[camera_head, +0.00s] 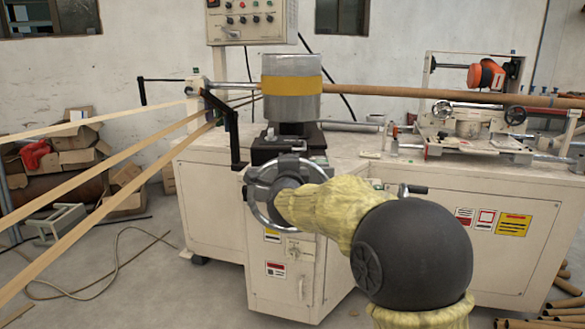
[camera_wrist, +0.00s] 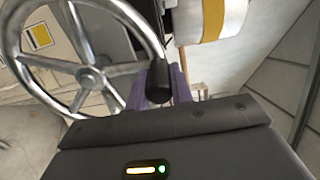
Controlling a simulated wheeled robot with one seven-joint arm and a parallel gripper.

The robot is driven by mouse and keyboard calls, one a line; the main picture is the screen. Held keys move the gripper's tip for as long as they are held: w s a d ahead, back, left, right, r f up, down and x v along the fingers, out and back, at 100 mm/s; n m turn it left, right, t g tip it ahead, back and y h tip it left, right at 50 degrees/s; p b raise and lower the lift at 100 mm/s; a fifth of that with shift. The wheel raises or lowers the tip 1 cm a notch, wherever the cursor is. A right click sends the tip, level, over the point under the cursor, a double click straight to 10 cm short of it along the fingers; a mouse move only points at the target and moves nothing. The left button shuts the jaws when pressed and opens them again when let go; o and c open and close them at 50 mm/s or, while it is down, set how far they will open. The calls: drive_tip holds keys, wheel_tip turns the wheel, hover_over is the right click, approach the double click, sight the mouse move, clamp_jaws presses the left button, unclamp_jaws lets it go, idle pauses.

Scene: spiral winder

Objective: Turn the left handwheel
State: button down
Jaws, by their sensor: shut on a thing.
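The left handwheel (camera_head: 253,204) is a silver spoked wheel on the front of the winder, below the drum. It fills the upper left of the wrist view (camera_wrist: 88,77), with its rim, hub and spokes showing. Its black crank handle (camera_wrist: 155,72) projects from the right side of the rim. My gripper (camera_wrist: 161,86) has its purple fingers on both sides of this handle and is shut on it.
A metal drum with a yellow band (camera_head: 291,86) stands above the wheel. Black crank arms (camera_head: 222,115) and long tan strips (camera_head: 130,150) lie to the left. The cabinet (camera_head: 290,270) is close below. A control box (camera_head: 252,20) hangs behind. Cardboard boxes (camera_head: 80,150) sit at far left.

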drive_tip(key=shift+a, duration=0.1)
drive_tip(key=c, duration=1.2)
unclamp_jaws()
drive_tip(key=shift+c, duration=0.2)
drive_tip(key=s+p, duration=0.1)
drive_tip(key=s, duration=1.6)
drive_tip(key=shift+a+p, duration=0.3)
drive_tip(key=shift+f, duration=0.1)
